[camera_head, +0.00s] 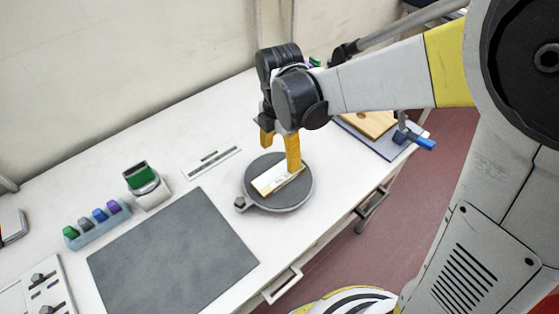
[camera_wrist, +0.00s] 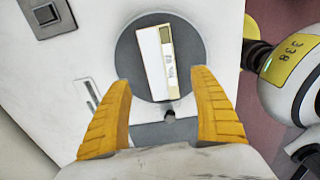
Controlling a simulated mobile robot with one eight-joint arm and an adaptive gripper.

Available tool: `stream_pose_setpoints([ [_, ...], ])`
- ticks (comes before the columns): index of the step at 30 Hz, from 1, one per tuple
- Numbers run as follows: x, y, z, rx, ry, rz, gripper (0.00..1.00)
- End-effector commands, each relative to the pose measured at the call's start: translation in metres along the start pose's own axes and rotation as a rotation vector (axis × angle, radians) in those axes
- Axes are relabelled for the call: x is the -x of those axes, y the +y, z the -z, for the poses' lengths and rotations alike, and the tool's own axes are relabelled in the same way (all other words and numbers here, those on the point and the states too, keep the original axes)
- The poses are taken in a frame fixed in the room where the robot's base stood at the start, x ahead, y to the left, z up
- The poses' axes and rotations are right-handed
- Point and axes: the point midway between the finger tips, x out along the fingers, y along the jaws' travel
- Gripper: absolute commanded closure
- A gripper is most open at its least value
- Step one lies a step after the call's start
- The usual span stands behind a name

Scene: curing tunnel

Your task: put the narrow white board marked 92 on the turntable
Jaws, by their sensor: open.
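A narrow white board (camera_head: 267,182) with a cream strip along one side lies flat on the round dark grey turntable (camera_head: 296,199). In the wrist view the board (camera_wrist: 148,62) lies within the turntable disc (camera_wrist: 194,50), a little left of its middle. Small dark marks show on its strip, but I cannot read them surely. My gripper (camera_head: 280,157) is above the turntable with its yellow fingers spread. In the wrist view the open gripper (camera_wrist: 161,78) has nothing between its fingers. The right finger hides part of the board in the head view.
A dark grey mat (camera_head: 175,258) lies left of the turntable. Beyond it stand a green-topped device (camera_head: 147,185) and a blue rack (camera_head: 97,224) of coloured pieces. A thin slotted plate (camera_head: 211,163) lies behind. A wooden piece (camera_head: 368,123) lies at right.

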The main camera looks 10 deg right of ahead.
Motion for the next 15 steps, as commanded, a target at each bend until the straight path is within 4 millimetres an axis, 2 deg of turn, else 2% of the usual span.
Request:
stream_pose_setpoints([
  [1, 0.013, 0.0, 0.0, 0.0, 0.0, 0.0, 0.27],
  [3, 0.023, 0.0, 0.0, 0.0, 0.0, 0.0, 0.27],
  [9, 0.041, -0.004, -0.002, -0.045, -0.004, -0.012, 0.27],
  [11, 0.049, -0.011, -0.006, -0.127, -0.009, -0.035, 0.27],
  [14, 0.068, -0.032, -0.016, -0.377, -0.018, -0.108, 0.27],
  [15, 0.077, -0.043, -0.021, -0.51, -0.017, -0.148, 0.27],
])
